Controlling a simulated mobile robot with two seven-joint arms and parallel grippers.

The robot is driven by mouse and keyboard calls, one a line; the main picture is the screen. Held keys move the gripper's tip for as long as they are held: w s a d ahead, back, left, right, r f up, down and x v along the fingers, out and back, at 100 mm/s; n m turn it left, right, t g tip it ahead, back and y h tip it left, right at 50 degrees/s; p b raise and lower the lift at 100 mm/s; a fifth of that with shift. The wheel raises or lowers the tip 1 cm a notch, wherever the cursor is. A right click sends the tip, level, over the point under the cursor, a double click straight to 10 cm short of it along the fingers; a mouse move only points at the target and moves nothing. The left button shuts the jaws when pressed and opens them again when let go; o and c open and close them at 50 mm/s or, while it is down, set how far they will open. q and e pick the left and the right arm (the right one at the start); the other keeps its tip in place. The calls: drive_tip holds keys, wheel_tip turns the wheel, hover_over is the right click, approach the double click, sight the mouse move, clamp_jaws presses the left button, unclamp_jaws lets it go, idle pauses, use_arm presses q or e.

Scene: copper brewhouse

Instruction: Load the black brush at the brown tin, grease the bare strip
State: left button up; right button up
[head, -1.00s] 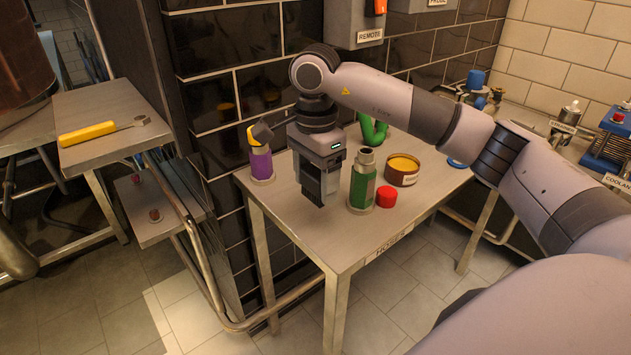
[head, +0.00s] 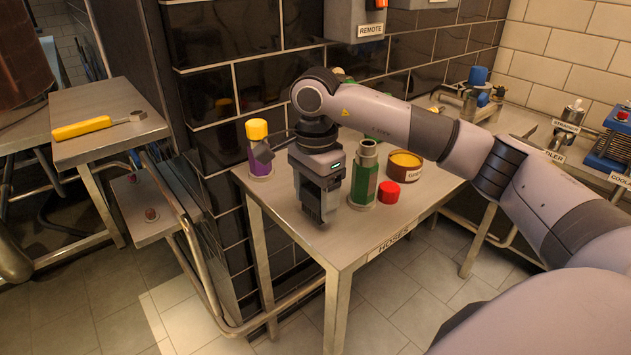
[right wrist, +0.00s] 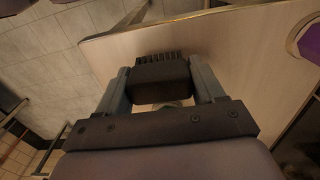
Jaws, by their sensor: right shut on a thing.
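My right gripper (head: 318,215) is low over the front left part of the hoses table (head: 288,213). In the right wrist view the gripper (right wrist: 161,82) is shut on the black brush (right wrist: 160,72), a dark block with a row of bristles along its far edge. In the head view I cannot make out the brush at the fingertips. The brown tin (head: 417,174) stands open on the table to the right of the gripper, with yellow-orange grease inside and a label on its side. I cannot make out the bare strip. My left gripper is not in view.
A green bottle (head: 363,186) stands close right of my right gripper, with a red cap (head: 389,192) beside it. A purple bottle with a yellow top (head: 259,157) stands at the table's back left. A side bench (head: 100,150) holds a yellow-handled tool (head: 82,128).

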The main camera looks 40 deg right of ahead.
sight(316, 190)
drive_tip(key=shift+f+b, duration=0.65)
drive_tip(key=shift+f, duration=0.5)
drive_tip(key=o, duration=1.2)
drive_tip(key=shift+r, duration=0.1)
drive_tip(key=shift+r+p, duration=0.3)
drive_tip(key=shift+p, duration=0.05)
drive_tip(key=c, duration=1.4)
drive_tip(key=shift+c, duration=0.5)
wheel_tip(316, 190, up, 8)
drive_tip(key=p, duration=0.6)
